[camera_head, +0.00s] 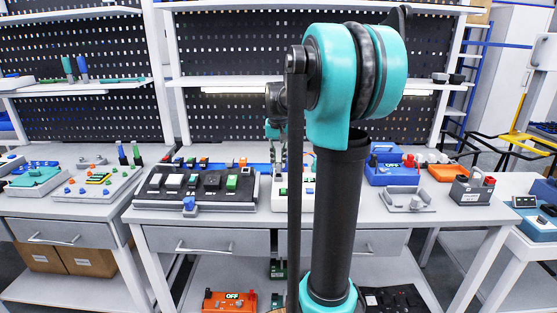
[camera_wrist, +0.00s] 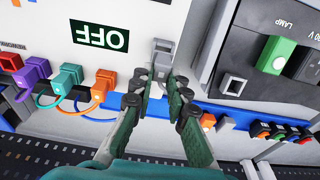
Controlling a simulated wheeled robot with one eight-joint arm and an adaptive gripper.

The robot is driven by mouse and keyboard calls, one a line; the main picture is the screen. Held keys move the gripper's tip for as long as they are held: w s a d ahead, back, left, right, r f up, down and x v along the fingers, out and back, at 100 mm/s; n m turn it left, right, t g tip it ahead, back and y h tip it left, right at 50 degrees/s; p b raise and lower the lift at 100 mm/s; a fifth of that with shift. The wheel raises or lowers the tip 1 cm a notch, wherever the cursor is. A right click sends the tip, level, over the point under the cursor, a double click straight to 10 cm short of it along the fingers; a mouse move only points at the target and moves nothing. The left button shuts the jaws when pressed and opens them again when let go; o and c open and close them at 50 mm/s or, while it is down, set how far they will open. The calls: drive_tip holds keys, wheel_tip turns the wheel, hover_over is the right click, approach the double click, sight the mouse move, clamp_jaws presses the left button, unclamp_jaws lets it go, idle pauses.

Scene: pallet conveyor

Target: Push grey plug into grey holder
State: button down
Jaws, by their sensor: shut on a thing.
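In the wrist view, my gripper (camera_wrist: 164,84) is shut on a small grey plug (camera_wrist: 161,70), in front of a white panel with a green OFF display (camera_wrist: 99,36). A light grey piece shows just beyond the fingertips. I cannot tell whether it is the plug's end or the grey holder, nor whether the plug is seated. In the head view, my arm stands in front of the bench and hides much of the gripper and the work spot.
Purple (camera_wrist: 36,72), teal (camera_wrist: 68,78) and orange (camera_wrist: 104,82) plugs with cables sit left of my gripper. A dark panel with a square grey socket (camera_wrist: 234,86) and a green switch (camera_wrist: 276,55) stands close on the right. A blue rail runs below my fingers.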

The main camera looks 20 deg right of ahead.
drive_tip(key=shift+f, duration=0.8)
drive_tip(key=c, duration=1.4)
unclamp_jaws()
